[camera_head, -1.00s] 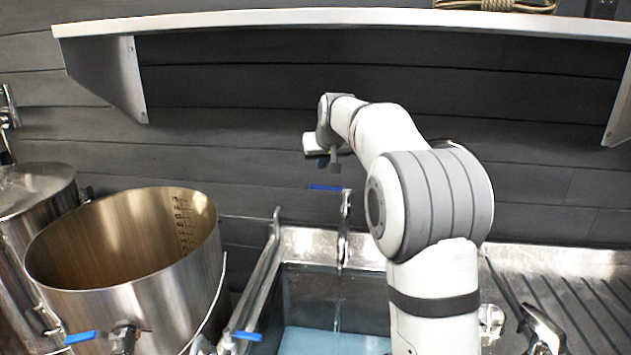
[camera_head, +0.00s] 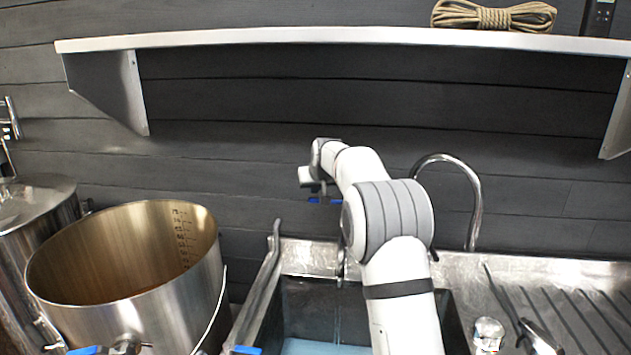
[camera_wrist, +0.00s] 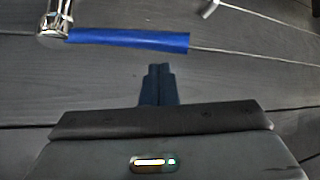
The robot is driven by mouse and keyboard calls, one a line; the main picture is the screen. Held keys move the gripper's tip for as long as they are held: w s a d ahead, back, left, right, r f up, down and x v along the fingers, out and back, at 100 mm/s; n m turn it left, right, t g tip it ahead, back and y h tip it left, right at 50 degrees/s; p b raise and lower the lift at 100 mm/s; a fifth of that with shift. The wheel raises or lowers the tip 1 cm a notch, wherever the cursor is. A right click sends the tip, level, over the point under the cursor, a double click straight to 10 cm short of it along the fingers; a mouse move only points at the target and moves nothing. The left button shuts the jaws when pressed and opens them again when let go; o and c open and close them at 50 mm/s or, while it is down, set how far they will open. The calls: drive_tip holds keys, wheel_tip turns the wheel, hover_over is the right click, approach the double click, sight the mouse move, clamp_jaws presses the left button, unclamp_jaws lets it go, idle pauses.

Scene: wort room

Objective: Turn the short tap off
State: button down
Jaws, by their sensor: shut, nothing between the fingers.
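A chrome tap (camera_head: 341,262) stands at the back of the sink, partly hidden by my arm. Its blue lever (camera_head: 325,201) points left in the head view. In the wrist view the blue lever (camera_wrist: 130,38) runs sideways from the chrome tap body (camera_wrist: 55,18). My gripper (camera_wrist: 160,68) is shut and empty, with its dark fingertips together just short of the lever and a small gap in the picture. In the head view my gripper (camera_head: 323,191) overlaps the lever, so I cannot tell there whether they touch.
A tall curved chrome spout (camera_head: 474,190) rises behind my arm. An open steel kettle (camera_head: 150,300) with a blue-handled valve (camera_head: 85,350) stands at left. A steel shelf (camera_head: 330,38) with coiled rope (camera_head: 494,16) hangs above. A ribbed drainboard (camera_head: 580,300) lies right.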

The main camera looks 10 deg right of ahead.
drive_tip(key=shift+s+d+f, duration=0.1)
drive_tip(key=shift+s+f, duration=0.05)
drive_tip(key=shift+s, duration=1.25)
